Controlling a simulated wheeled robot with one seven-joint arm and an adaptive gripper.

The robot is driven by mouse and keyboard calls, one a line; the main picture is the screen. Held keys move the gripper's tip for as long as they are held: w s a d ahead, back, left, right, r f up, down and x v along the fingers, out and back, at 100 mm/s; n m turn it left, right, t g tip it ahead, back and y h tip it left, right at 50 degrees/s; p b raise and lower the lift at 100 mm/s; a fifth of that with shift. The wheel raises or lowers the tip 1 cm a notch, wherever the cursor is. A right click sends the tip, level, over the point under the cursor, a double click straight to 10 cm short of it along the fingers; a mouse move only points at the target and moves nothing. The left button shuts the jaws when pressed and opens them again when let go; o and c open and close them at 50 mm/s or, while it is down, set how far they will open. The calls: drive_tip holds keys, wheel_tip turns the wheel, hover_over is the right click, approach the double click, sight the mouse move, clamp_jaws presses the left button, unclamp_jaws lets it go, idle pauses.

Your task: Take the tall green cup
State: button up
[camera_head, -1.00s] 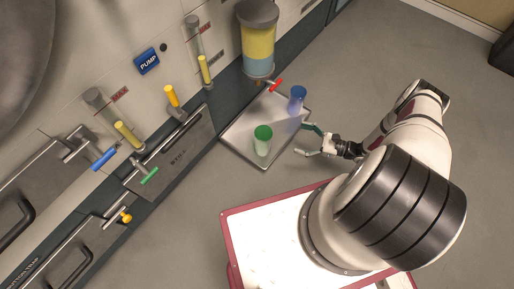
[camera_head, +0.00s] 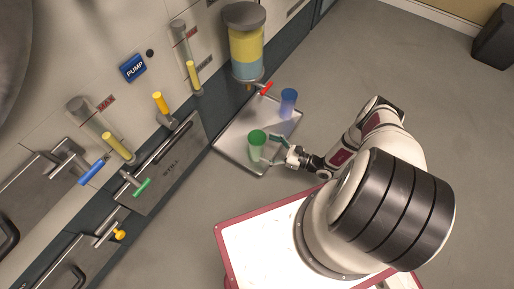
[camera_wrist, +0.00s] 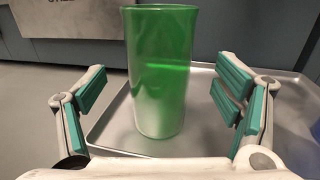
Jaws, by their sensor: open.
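The tall green cup (camera_head: 257,143) stands upright on the grey metal tray (camera_head: 229,143), near its front corner. In the wrist view the green cup (camera_wrist: 160,70) rises in the middle, ahead of my gripper (camera_wrist: 163,97). My gripper is open, with one teal-padded finger to the left of the cup and one to the right. Gaps show between the pads and the cup in that view. In the head view my gripper (camera_head: 271,151) is at the cup's right side, with its fingers reaching toward it.
A blue cup (camera_head: 288,102) stands on the same tray, farther back. A dispenser (camera_head: 246,45) with yellow and blue liquid and a red tap (camera_head: 267,89) hangs above the tray's back. A wall panel with valve handles is at left. Open floor lies to the right.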

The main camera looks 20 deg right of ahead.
sight(256, 139)
drive_tip(key=x, duration=0.2)
drive_tip(key=b+x, duration=0.1)
drive_tip(key=x, duration=0.1)
drive_tip(key=shift+a+f, duration=0.1)
drive_tip(key=shift+f, duration=0.2)
drive_tip(key=shift+w+a, duration=0.35)
drive_tip(key=c, duration=1.3)
